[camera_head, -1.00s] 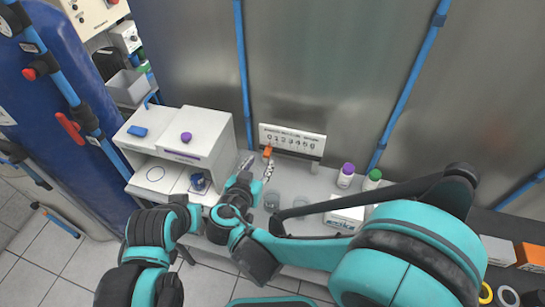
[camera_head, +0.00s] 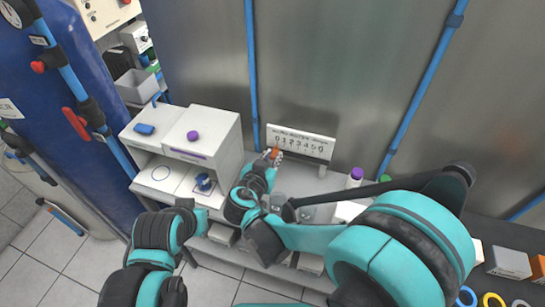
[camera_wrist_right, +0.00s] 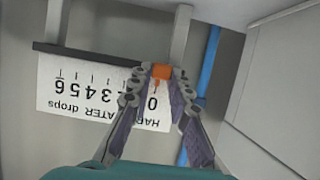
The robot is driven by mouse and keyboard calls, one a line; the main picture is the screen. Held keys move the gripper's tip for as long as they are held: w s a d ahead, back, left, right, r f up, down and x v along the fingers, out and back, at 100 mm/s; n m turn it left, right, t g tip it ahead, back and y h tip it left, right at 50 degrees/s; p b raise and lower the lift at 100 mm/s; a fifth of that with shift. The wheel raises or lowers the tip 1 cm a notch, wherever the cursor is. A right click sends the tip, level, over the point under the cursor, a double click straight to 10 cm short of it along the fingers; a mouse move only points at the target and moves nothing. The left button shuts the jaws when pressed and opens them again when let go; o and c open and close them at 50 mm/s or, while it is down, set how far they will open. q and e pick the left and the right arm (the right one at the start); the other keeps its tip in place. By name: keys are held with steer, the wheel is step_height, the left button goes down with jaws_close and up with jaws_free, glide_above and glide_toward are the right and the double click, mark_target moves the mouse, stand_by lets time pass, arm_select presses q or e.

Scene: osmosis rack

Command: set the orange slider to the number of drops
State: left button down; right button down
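There the orange slider (camera_wrist_right: 161,72) is near the 0 end. My right gripper (camera_head: 272,156) has its fingertips on both sides of the slider, close against it, also in the right wrist view (camera_wrist_right: 162,74). Part of the scale near the low digits is hidden by a finger.
A white box-like unit (camera_head: 205,125) with a purple knob (camera_head: 193,135) stands left of my right gripper. A purple-capped bottle (camera_head: 355,177) stands to the right. A blue pipe (camera_head: 251,75) runs up the wall beside the board. Beakers are partly hidden behind my arm.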

steer(key=d, duration=0.2)
steer(key=s+d, duration=0.1)
steer(key=d, duration=0.1)
steer(key=s+d, duration=0.1)
steer(key=d, duration=0.1)
steer(key=shift+d, duration=0.2)
steer(key=c, duration=1.4)
jaws_free()
glide_toward(297, 157)
steer(key=v, duration=0.5)
steer(key=shift+s+a+r, duration=0.1)
steer(key=shift+s+a, duration=0.05)
steer(key=shift+s, duration=0.15)
steer(key=shift+s, duration=0.1)
